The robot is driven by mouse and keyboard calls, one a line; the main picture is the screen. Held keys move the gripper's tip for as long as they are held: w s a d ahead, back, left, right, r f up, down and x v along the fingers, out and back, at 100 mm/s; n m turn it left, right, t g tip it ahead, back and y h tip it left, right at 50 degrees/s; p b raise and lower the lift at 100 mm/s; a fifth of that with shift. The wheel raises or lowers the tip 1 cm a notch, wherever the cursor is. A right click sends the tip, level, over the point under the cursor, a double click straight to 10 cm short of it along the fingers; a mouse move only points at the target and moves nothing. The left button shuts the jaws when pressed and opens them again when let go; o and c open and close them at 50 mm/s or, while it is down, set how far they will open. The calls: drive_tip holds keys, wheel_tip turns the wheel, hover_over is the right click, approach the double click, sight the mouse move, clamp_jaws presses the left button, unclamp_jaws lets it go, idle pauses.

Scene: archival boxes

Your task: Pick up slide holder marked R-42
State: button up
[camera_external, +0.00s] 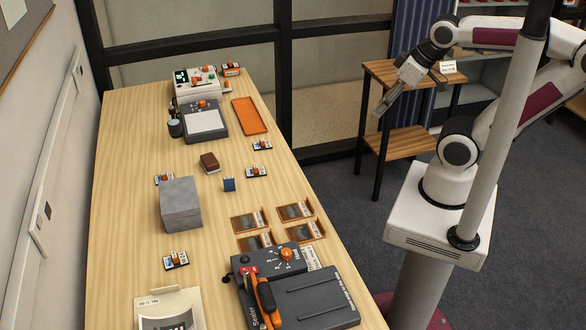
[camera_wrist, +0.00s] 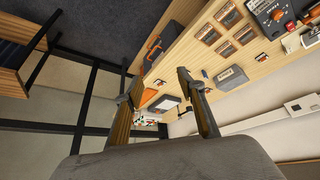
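Several flat brown holders with dark pictures and white label strips lie on the table, including a back left one (camera_external: 246,222), a back right one (camera_external: 295,211) and a front left one (camera_external: 252,242). They also show small in the wrist view (camera_wrist: 208,35). Their markings are too small to read, so I cannot tell which, if any, is R-42. My gripper (camera_external: 383,104) is raised right of the table, well away from the holders. In the wrist view my gripper (camera_wrist: 158,80) has its two fingers wide apart with nothing between them.
A grey block (camera_external: 180,204) stands left of the holders. A dark device with an orange handle (camera_external: 268,298) is in front of them. An orange tray (camera_external: 249,115) and a grey device (camera_external: 205,122) are farther back.

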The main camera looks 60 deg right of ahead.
drive_tip(key=shift+w, duration=0.15)
